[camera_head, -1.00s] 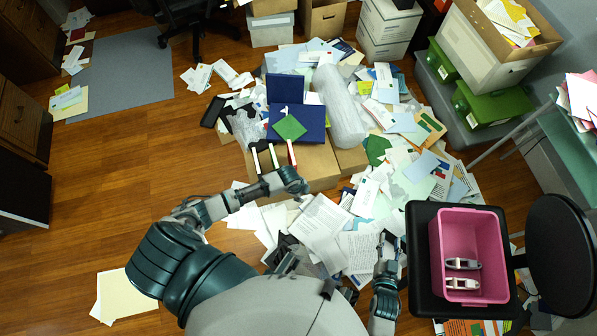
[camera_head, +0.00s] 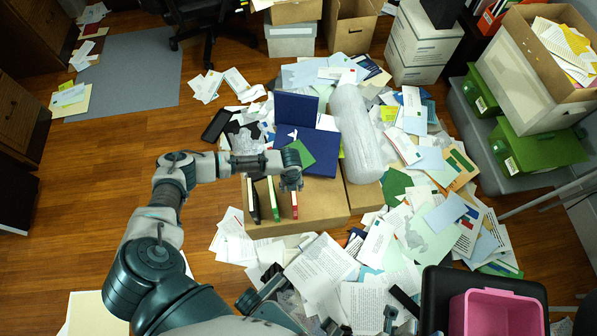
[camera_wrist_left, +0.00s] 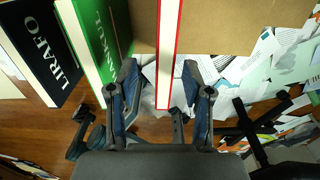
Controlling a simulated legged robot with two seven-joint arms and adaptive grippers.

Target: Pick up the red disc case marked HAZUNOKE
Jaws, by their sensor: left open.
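The red disc case (camera_head: 294,205) stands on a cardboard box, the rightmost of three upright cases. In the left wrist view its thin edge, white between red borders (camera_wrist_left: 168,50), points toward me; no name is readable on it. My left gripper (camera_head: 291,180) is at this case. In the left wrist view the left gripper (camera_wrist_left: 160,82) is open, with one finger on each side of the case's edge and gaps beside it. My right gripper (camera_head: 390,316) shows only partly at the bottom; its opening is unclear.
A green case (camera_head: 272,198) and a black case marked LIRAFO (camera_wrist_left: 40,50) stand left of the red one. Blue folders (camera_head: 318,150) and a wrapped roll (camera_head: 356,135) lie behind. Papers cover the floor around the cardboard box (camera_head: 325,203). A pink bin (camera_head: 495,312) is at lower right.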

